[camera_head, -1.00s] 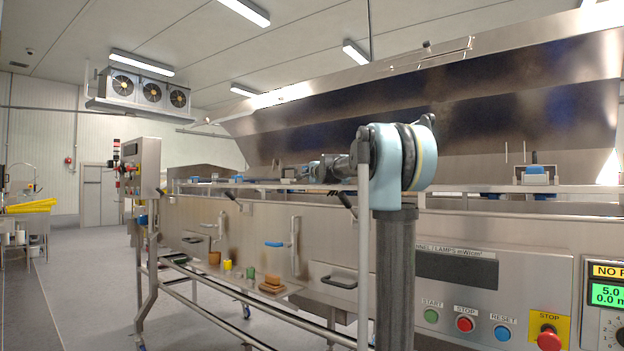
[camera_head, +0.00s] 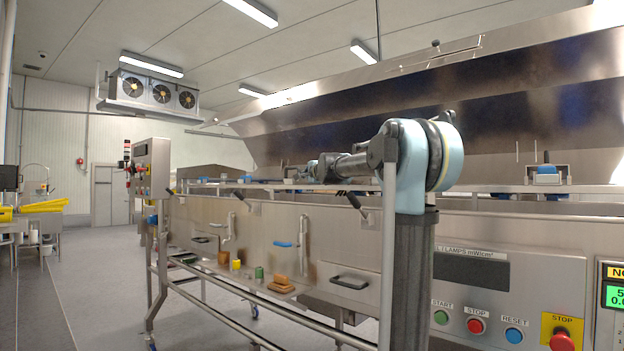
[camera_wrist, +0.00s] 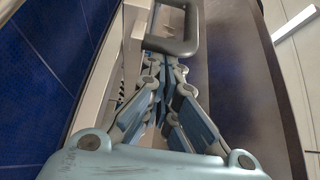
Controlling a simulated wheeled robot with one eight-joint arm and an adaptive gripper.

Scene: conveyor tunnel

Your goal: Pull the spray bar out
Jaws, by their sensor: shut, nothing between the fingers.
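My gripper (camera_wrist: 171,75) shows in the wrist view with its linked fingers drawn together and nothing between them. A dark grey loop-shaped handle (camera_wrist: 172,46) lies just beyond the fingertips; I cannot tell whether they touch it. I cannot tell for sure whether this handle belongs to the spray bar, and no bar can be made out clearly. In the head view my arm reaches over the near side of the steel tunnel (camera_head: 470,200), and the gripper cannot be made out there.
The raised tunnel hood (camera_head: 500,110) stands behind my arm. A control panel with buttons (camera_head: 477,325) is at the lower right. Small coloured items and a brown block (camera_head: 281,285) rest on a side shelf. Open floor (camera_head: 90,290) lies at the left.

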